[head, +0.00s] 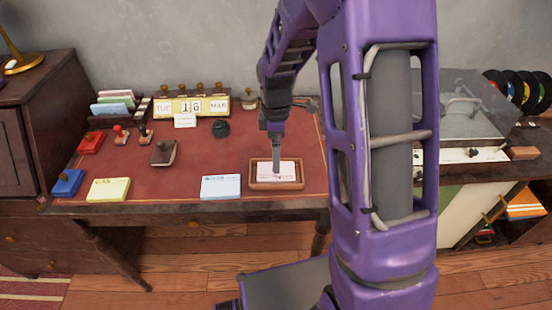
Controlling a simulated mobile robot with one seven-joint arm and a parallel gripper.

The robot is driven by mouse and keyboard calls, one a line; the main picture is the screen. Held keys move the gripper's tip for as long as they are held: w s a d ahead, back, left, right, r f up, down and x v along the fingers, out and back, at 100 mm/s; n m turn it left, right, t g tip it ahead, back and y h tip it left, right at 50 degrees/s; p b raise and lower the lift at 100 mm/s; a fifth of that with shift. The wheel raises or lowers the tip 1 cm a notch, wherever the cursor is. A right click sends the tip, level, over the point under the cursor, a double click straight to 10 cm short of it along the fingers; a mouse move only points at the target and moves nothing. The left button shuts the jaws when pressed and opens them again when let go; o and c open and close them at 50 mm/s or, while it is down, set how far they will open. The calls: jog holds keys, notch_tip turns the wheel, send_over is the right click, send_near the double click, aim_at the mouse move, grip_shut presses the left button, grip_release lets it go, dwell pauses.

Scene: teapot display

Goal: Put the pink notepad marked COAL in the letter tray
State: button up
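The pink notepad (287,173) lies in the letter tray (256,184), a shallow wooden tray with a raised rim at the front right of the desk. Its printed marking is too small to read with certainty. My gripper (277,169) points straight down over the pad, its tip at or just above the pad's middle. It covers part of the pad. The gripper shows nearly edge-on, so I cannot tell whether its fingers are apart or whether it touches the pad.
On the red desk top (190,168) lie a yellow notepad (108,190), a light blue notepad (220,187), a blue box (67,183), a red box (90,143) and a brown blotter (163,153). A calendar (191,107) stands behind. A record player (458,115) is at right.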

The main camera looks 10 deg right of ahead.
notch_tip(320, 180, up, 6)
jog(key=shift+f+p, duration=0.15)
jog(key=shift+p, duration=0.3)
jog(key=shift+w, duration=0.1)
